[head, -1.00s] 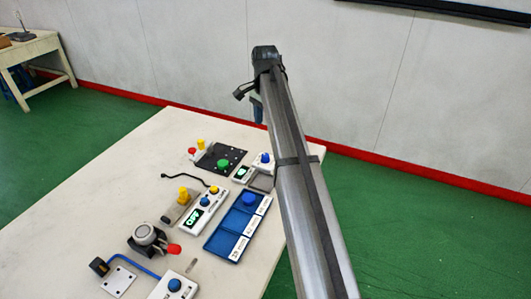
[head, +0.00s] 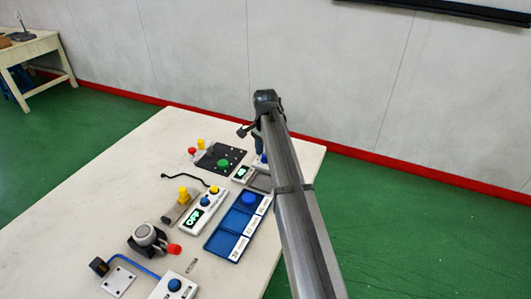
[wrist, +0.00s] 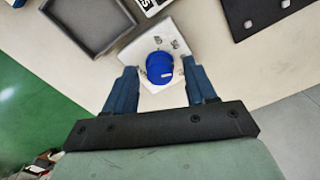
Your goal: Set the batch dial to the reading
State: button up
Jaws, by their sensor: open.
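My gripper (wrist: 159,70) is open, one finger on each side of the dial. A gap shows between the dial and each finger; their height relative to it is hard to judge. In the head view my gripper (head: 258,143) is at the table's far right, and the dial (head: 264,157) is partly hidden behind it. A small unit with a green-lit display (head: 242,172) is beside it; its reading is too small to tell.
A grey tray (wrist: 68,40) lies close to the dial's plate. A black board (head: 208,163) with a green button is to its left. A blue compartment tray (head: 212,246) and a box with a lit display (head: 194,217) are nearer.

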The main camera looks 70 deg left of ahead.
jog(key=shift+f, duration=0.1)
jog(key=shift+c, duration=0.4)
grip_shut()
jog(key=n, duration=0.3)
jog(key=shift+n, duration=0.4)
jog(key=n, duration=0.4)
jog(key=shift+n, duration=0.3)
jog(key=n, duration=0.4)
jog(key=shift+n, duration=1.7)
